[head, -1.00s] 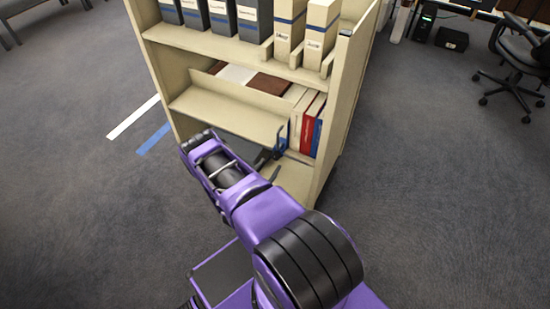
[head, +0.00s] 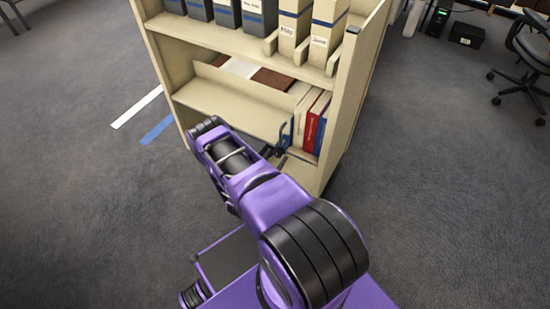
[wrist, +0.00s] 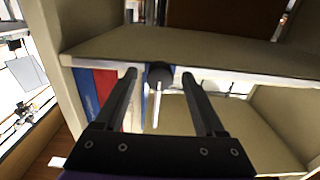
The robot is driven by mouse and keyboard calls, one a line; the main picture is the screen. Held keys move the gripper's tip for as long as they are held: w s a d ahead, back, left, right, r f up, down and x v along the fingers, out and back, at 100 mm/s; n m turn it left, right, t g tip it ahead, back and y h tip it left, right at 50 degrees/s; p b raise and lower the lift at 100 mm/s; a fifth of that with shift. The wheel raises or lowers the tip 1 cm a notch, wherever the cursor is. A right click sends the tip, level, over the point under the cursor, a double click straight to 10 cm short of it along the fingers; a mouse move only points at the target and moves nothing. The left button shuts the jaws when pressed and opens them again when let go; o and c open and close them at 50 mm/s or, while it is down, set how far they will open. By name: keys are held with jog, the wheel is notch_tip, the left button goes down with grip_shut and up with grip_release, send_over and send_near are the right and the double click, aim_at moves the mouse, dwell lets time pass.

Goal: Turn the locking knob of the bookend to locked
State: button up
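The bookend (wrist: 152,112) is a narrow blue upright beside the books on the lower shelf. In the wrist view its locking knob (wrist: 160,73) is dark and round, with a pale lever (wrist: 156,105) pointing down the picture. My gripper (wrist: 161,74) is open. Its two black fingers stand on either side of the knob, with a visible gap at each side; I cannot tell whether the tips reach its depth. In the head view my purple arm covers part of the shelf, and the gripper and bookend show only as small dark shapes by the books.
Red, blue and white books (head: 314,122) stand at the right of the lower shelf, against the side panel (head: 352,85). A middle shelf board (head: 225,100) lies above my gripper. Binders (head: 228,14) fill the top shelf.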

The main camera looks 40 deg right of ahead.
grip_shut()
jog(key=shift+m, duration=0.3)
jog(key=m, duration=0.3)
jog(key=shift+m, duration=0.4)
jog(key=m, duration=0.4)
jog(key=shift+w+m, duration=0.1)
jog(key=shift+m, duration=0.2)
jog(key=m, duration=0.4)
jog(key=shift+r, duration=0.1)
jog(key=m, duration=0.4)
jog(key=shift+r+m, duration=0.1)
jog(key=shift+m, duration=0.5)
